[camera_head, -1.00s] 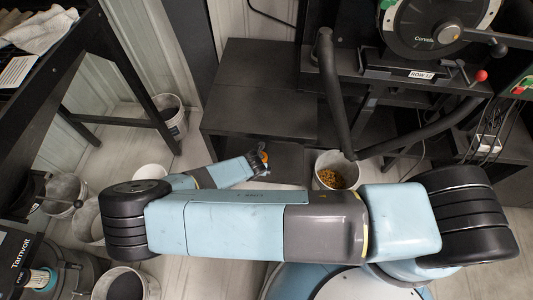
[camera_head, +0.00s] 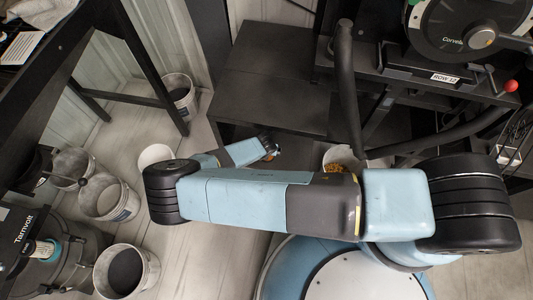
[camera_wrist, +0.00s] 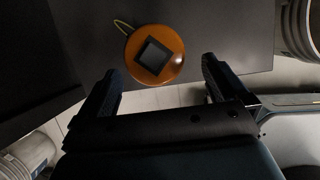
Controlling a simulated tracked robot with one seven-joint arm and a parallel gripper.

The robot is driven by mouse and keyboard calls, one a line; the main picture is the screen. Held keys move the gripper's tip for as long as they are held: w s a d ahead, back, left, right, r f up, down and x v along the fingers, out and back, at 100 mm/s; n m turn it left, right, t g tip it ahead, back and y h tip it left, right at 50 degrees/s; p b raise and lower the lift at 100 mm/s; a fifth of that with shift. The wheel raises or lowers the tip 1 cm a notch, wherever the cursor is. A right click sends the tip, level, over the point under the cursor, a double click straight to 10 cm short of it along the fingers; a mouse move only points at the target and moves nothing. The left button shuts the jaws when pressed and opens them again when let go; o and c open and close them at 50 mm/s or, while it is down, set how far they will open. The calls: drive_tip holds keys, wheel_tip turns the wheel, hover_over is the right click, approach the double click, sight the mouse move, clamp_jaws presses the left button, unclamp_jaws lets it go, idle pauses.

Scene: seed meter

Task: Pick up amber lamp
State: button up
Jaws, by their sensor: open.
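The amber lamp (camera_wrist: 174,46) shows in the wrist view as an orange round body with a dark square on its face and a thin yellow loop at its upper left. It is against a dark flat surface. My gripper (camera_wrist: 160,88) is open, its two dark fingers apart, with the lamp just beyond the fingertips and between their lines. Nothing is held. In the head view, my gripper (camera_head: 272,148) is small, near the low black shelf, and only a bit of orange shows at its tip; the rest of the lamp is hidden there.
A black stepped bench (camera_head: 270,88) stands behind my gripper. A bucket of yellow grain (camera_head: 340,157) is to its right, partly behind my arm. Several pale buckets stand on the floor at left, one a grey-filled bucket (camera_head: 128,270). A black bar (camera_head: 347,90) rises near the bench.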

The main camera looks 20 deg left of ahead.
drive_tip(key=shift+x, duration=3.15)
drive_tip(key=shift+a, duration=0.2)
drive_tip(key=c, duration=1.1)
drive_tip(key=shift+o, duration=0.2)
drive_tip(key=shift+r, duration=0.1)
